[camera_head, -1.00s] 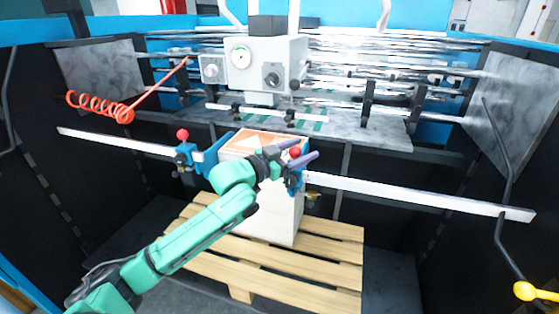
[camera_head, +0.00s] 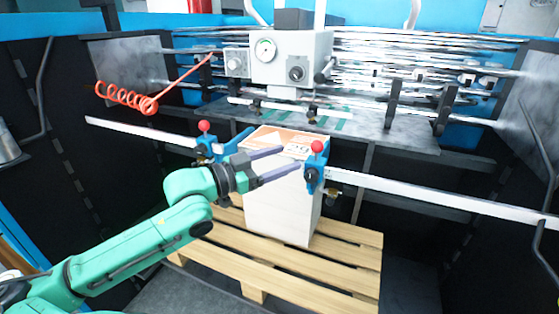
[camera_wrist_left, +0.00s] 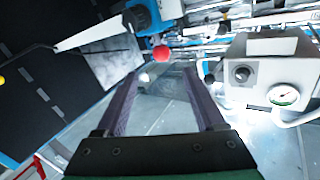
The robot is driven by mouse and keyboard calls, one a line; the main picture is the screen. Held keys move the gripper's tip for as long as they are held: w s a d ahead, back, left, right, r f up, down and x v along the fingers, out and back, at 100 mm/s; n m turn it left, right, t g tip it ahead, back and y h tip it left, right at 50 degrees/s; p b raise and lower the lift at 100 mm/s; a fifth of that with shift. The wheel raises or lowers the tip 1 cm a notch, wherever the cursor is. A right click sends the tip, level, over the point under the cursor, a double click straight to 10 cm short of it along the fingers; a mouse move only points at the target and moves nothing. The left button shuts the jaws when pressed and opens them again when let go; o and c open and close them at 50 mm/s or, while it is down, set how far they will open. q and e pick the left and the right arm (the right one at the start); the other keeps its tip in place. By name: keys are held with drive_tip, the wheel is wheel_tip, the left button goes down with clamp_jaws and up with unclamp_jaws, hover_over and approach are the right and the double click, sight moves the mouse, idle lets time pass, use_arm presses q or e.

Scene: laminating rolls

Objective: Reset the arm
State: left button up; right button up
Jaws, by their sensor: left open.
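My left gripper (camera_head: 290,160) is open and empty. Its two purple-grey fingers point right, in front of the top of the white stack (camera_head: 282,212) and close to the right blue clamp (camera_head: 313,176) with its red knob. Whether the fingertips touch the clamp cannot be told. In the left wrist view the open fingers (camera_wrist_left: 162,75) have nothing between them but background, and a red knob (camera_wrist_left: 161,53) shows beyond their tips. My green left arm comes in from the lower left. My right arm is not in view.
The stack, with an orange-and-white top, stands on a wooden pallet (camera_head: 225,262). A second blue clamp (camera_head: 204,147) sits left on the white rail (camera_head: 435,197). Behind are a grey gauge box (camera_head: 290,60), metal rollers and a red coiled hose (camera_head: 125,97).

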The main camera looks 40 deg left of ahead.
use_arm(q)
drive_tip(key=shift+a, duration=0.1)
idle(0.5)
